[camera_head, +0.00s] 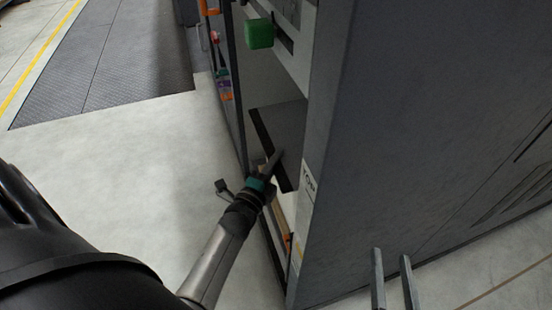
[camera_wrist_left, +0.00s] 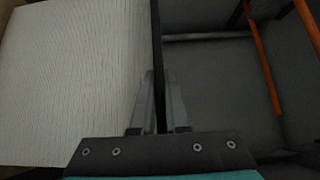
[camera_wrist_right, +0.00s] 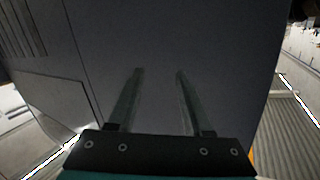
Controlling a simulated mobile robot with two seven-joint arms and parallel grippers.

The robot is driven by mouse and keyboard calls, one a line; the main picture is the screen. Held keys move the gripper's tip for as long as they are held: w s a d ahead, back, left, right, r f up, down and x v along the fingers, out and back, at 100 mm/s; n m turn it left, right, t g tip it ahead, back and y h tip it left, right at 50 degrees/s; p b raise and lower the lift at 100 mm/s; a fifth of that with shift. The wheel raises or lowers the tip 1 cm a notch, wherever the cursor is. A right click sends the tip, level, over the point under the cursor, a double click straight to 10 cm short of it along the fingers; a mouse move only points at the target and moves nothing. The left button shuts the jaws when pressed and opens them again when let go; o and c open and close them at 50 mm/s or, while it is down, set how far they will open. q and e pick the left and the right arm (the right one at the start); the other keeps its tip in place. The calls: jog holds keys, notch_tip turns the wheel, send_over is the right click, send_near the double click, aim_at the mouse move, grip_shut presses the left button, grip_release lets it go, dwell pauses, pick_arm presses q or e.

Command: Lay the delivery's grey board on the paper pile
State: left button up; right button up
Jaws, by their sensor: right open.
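The grey board (camera_head: 284,122) is a flat panel with a dark edge, inside the opening of the tall grey unit in the head view. My left gripper (camera_head: 277,154) is at its near edge. In the left wrist view the board shows edge-on as a thin dark strip (camera_wrist_left: 156,40) between the fingers of the left gripper (camera_wrist_left: 159,76), which look closed on it. The paper pile (camera_wrist_left: 75,80) is a broad white ribbed surface left of the strip; whether board and paper touch is unclear. My right gripper (camera_head: 391,252) is open and empty, before the unit's grey side.
The unit's large grey side panel (camera_head: 420,120) fills the right. A narrow dark panel (camera_head: 233,80) bounds the opening on the left. An orange bar (camera_wrist_left: 262,75) shows at right in the left wrist view. Pale floor (camera_head: 110,170) is clear.

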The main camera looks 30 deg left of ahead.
pick_arm(q)
jog(key=o, duration=0.5)
jog(key=shift+c, duration=0.2)
jog(key=shift+r, duration=0.1)
pick_arm(e)
jog(key=shift+f, duration=0.1)
pick_arm(q)
jog(key=shift+s+r, duration=0.1)
jog(key=shift+s+d+p, duration=0.15)
jog(key=shift+s+p, duration=0.3)
jog(key=shift+s, duration=0.3)
jog(key=s+d+p, duration=0.1)
jog(key=s+p, duration=0.2)
jog(key=s, duration=0.7)
pick_arm(e)
jog(key=d+f+g+h, duration=0.2)
jog(key=d+g+h, duration=0.1)
jog(key=d+g, duration=0.3)
jog(key=shift+s+f+n+g, duration=0.3)
jog(key=shift+s+f, duration=0.1)
pick_arm(q)
jog(key=shift+s, duration=0.1)
